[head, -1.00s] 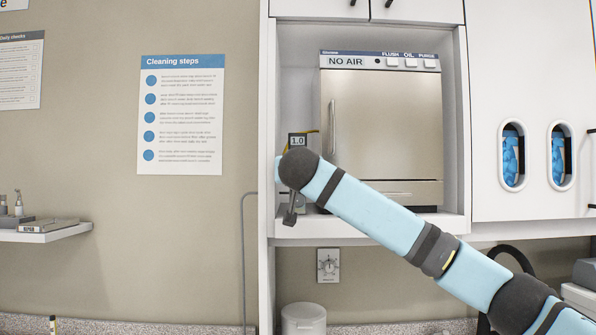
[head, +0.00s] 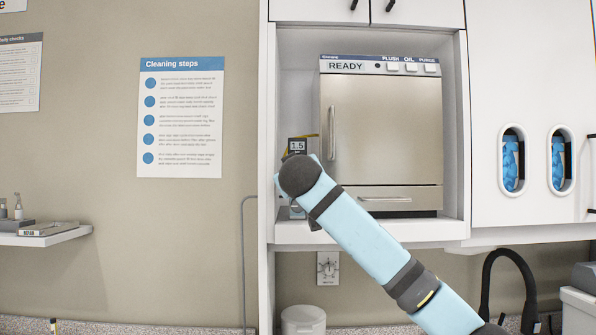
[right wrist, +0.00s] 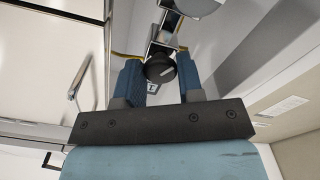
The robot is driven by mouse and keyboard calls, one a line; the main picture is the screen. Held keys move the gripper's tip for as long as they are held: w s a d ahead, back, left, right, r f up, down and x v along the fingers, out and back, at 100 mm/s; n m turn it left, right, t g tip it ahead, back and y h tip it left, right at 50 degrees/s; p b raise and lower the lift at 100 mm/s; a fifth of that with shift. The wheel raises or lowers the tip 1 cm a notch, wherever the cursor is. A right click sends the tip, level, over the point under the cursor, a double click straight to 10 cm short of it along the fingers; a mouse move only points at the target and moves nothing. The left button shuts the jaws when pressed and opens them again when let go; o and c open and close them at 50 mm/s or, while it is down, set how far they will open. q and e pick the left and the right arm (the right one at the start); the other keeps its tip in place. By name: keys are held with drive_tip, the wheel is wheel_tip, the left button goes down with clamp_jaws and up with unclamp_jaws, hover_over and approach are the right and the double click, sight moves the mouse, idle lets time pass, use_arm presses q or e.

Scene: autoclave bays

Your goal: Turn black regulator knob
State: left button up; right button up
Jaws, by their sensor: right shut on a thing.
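The black regulator knob (right wrist: 160,68) is in the right wrist view, below a metal fitting. My right gripper (right wrist: 159,75) has its two blue fingers on either side of the knob and is shut on it. In the head view, my right arm's wrist hides the knob and most of the gripper. The regulator's small display (head: 297,147) reads 1.5 just above my wrist. The autoclave (head: 385,135) beside it shows READY on its panel. My left gripper is not in view.
The regulator and autoclave stand in a white bay, with the bay's side wall (head: 268,120) close left of my wrist. The autoclave's door handle (head: 331,130) is just to the right.

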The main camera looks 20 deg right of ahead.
drive_tip(key=n+p, duration=0.9)
drive_tip(key=n, duration=0.3)
drive_tip(key=shift+r, duration=0.15)
idle(0.5)
drive_tip(key=o, duration=0.9)
drive_tip(key=shift+s, duration=0.15)
